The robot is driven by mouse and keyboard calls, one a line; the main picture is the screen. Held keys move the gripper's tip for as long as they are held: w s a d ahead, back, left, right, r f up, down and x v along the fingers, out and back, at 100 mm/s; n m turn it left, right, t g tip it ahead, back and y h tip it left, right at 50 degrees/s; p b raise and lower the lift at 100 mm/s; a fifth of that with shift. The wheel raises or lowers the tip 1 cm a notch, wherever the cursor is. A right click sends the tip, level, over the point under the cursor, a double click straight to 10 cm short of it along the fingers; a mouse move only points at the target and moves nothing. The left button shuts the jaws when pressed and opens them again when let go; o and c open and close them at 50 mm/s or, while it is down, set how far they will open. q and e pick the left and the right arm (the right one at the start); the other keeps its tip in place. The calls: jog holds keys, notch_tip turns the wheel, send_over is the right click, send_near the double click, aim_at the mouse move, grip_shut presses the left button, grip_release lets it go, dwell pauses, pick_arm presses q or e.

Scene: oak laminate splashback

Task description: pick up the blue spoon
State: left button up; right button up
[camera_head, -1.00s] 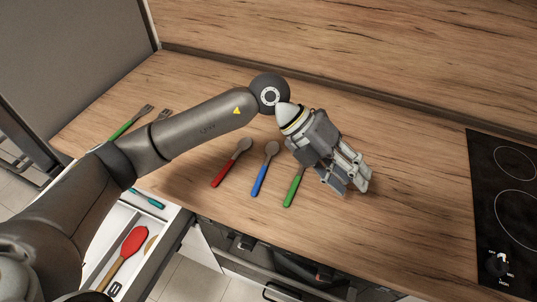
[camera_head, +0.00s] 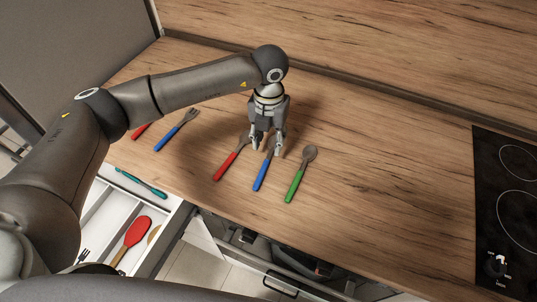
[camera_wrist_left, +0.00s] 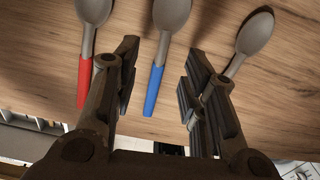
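The blue spoon (camera_head: 262,176) lies on the wooden counter between a red and a green spoon. Its grey bowl is hidden behind my gripper in the head view. My left gripper (camera_head: 267,150) points down over the bowl end of the blue spoon, with its fingers apart. In the left wrist view the blue spoon (camera_wrist_left: 155,88) lies between the two open fingers of my left gripper (camera_wrist_left: 157,85), with nothing held. The gap between fingertips and counter is hard to judge. My right gripper is not in view.
The red spoon (camera_head: 226,166) lies close to the left and the green spoon (camera_head: 294,186) to the right. A blue fork (camera_head: 176,133) lies further left. An open drawer (camera_head: 181,215) with utensils is at the front left. A black cooktop (camera_head: 500,215) is at the right.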

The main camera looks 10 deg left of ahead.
aim_at(269, 156)
pick_arm(q)
jog(key=f+p, duration=0.1)
jog(key=s+f, duration=0.1)
jog(key=f, duration=0.1)
jog(key=shift+f+p, duration=0.25)
jog(key=shift+p, duration=0.15)
jog(key=shift+w+f, duration=0.1)
jog(key=shift+f, duration=0.45)
jog(key=shift+d, duration=0.1)
grip_shut()
